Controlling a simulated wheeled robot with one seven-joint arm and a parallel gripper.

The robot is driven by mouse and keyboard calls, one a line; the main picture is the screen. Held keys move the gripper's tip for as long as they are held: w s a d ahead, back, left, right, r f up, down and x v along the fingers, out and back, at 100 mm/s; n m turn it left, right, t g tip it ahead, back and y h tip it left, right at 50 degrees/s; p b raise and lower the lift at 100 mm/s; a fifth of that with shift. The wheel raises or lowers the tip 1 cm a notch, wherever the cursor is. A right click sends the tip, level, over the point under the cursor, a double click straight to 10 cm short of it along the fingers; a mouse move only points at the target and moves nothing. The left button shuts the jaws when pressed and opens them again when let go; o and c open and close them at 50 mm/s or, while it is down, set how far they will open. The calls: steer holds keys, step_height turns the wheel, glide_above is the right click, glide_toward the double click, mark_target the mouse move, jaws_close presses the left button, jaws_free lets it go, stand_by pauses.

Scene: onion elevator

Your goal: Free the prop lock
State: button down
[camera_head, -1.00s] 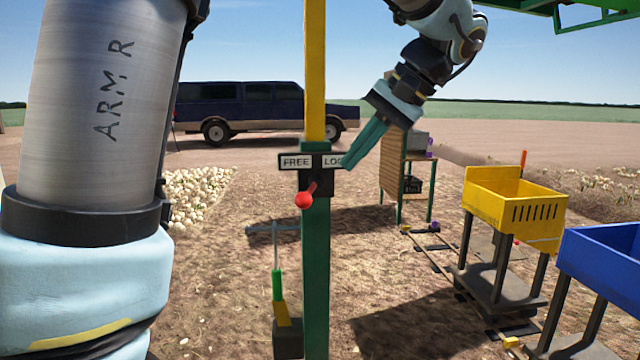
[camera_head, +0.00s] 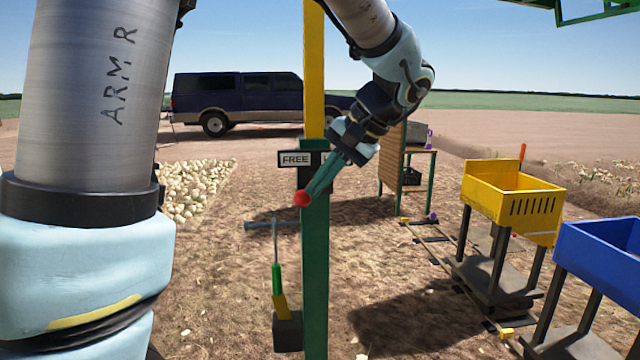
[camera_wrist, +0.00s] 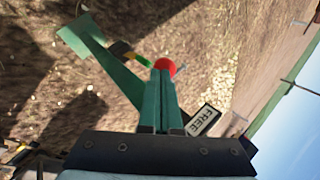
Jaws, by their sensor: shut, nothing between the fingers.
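The prop lock is a lever with a red ball knob (camera_head: 302,198) on a green and yellow post (camera_head: 315,260). A FREE label (camera_head: 295,159) shows to the left of the post; the LOCK label on the right is mostly hidden behind my gripper. My gripper (camera_head: 312,192) is shut and empty, with its green fingertips right at the knob from the upper right. In the wrist view the red knob (camera_wrist: 166,67) shows just past the fingertips (camera_wrist: 162,78). I cannot tell whether they touch. The lever's shaft is hidden behind the fingers.
A yellow bin (camera_head: 515,190) and a blue bin (camera_head: 600,250) stand on carts at the right. A wooden stand (camera_head: 408,165) is behind.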

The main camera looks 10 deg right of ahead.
steer(key=shift+w+a, duration=0.25)
steer(key=shift+a, duration=0.95)
steer(key=shift+d, duration=0.2)
